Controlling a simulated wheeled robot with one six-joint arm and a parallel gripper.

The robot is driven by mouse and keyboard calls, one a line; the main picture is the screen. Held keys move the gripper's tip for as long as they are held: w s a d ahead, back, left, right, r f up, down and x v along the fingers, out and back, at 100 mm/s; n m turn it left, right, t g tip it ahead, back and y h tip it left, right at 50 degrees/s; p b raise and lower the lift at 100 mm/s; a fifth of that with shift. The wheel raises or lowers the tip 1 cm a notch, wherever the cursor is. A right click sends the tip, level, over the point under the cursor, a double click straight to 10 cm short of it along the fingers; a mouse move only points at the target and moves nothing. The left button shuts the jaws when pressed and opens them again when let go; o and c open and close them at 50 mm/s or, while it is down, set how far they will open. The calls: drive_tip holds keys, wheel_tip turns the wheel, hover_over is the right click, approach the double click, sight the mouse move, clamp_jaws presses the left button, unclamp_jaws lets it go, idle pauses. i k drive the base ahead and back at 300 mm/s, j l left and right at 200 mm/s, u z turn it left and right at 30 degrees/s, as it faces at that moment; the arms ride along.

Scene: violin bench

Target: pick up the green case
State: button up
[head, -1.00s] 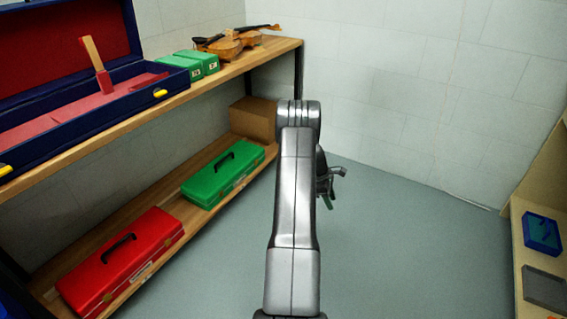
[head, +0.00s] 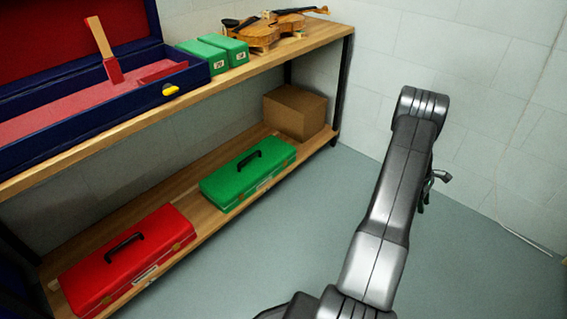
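The green case (head: 236,178) has a black handle on its lid and lies closed on the lower shelf of the bench, between a red case and a cardboard box. My gripper (head: 440,180) is mostly hidden behind my arm at the right. Only a small part of it shows, out over the floor and well apart from the green case. I cannot see whether its fingers are open or shut.
The red case (head: 112,268) lies nearer on the lower shelf (head: 190,206); the cardboard box (head: 298,108) stands at its far end. The upper shelf (head: 110,132) holds an open blue case (head: 140,98), two small green boxes (head: 213,57) and violins (head: 275,28). Floor is clear beside the bench.

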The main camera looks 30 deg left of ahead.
sight(229, 186)
drive_tip(key=i+u, duration=0.25)
drive_tip(key=u, duration=0.2)
drive_tip(key=i+l+u, duration=0.2)
drive_tip(key=u, duration=0.2)
drive_tip(key=i+l+u, duration=0.25)
drive_tip(key=u, duration=0.2)
drive_tip(key=i+l+u, duration=0.2)
drive_tip(key=u, duration=0.2)
drive_tip(key=i+l+u, duration=0.1)
drive_tip(key=l+u, duration=0.75)
drive_tip(key=i+l+u, duration=0.1)
drive_tip(key=l+u, duration=0.35)
drive_tip(key=j, duration=0.1)
